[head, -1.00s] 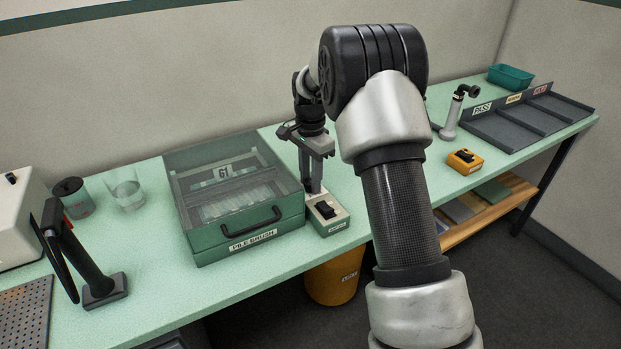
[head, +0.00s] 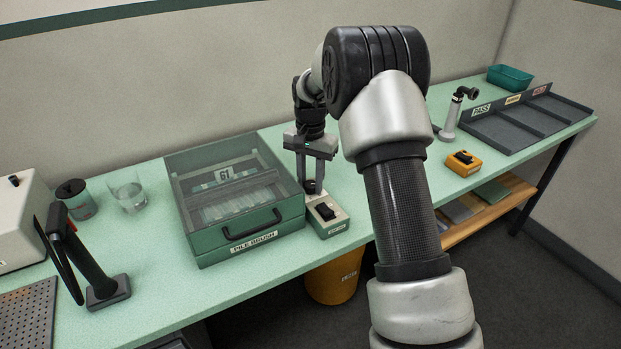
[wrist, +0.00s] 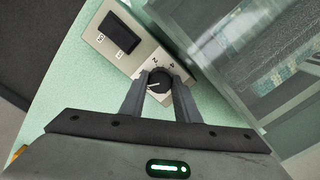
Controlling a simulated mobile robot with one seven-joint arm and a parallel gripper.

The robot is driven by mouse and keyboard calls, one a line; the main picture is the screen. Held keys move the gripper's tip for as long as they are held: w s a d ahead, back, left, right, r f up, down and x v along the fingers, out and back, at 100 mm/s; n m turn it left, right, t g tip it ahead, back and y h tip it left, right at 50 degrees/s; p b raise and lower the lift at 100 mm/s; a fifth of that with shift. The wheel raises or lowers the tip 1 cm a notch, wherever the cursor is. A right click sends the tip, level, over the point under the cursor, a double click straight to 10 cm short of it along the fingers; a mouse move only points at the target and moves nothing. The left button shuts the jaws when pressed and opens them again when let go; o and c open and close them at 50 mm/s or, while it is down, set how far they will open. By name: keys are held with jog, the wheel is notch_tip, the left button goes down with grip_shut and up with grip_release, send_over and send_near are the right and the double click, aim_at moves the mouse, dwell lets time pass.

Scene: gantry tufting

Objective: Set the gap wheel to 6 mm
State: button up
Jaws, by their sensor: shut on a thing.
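The gap wheel is a small black round knob (wrist: 158,82) with a white pointer line. It sits on a pale control box (wrist: 110,40) beside the pile brush case. The marks 2 and 4 show at its far edge. The pointer looks turned to the left, away from both; I see no 6 mark, and part of the dial is hidden by my fingers. My gripper (wrist: 160,92) is shut on the knob, one finger on each side. In the head view the fingers of my gripper (head: 313,180) come down from above around the knob.
The pile brush case (head: 190,235), with a clear lid and a 61 display, stands close to the left of the control box. A black rocker switch (wrist: 118,33) is on the same box. An orange switch box (head: 463,162) stands farther right. Bench lies clear between.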

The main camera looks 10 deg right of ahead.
jog(key=n, duration=0.3)
jog(key=shift+n+p, duration=0.35)
jog(key=shift+n, duration=0.05)
jog(key=n, duration=0.4)
jog(key=shift+p, duration=0.4)
jog(key=n, duration=0.5)
jog(key=shift+p, duration=0.35)
jog(key=n, duration=0.3)
jog(key=shift+n+p, duration=0.3)
jog(key=shift+p, duration=0.05)
jog(key=n+p, duration=0.1)
jog(key=n, duration=0.6)
jog(key=shift+r+p, duration=0.1)
jog(key=shift+p, duration=0.25)
jog(key=n+p, duration=0.1)
jog(key=n, duration=0.5)
jog(key=shift+n+p, duration=0.35)
jog(key=shift+n, duration=0.05)
jog(key=o, duration=1)
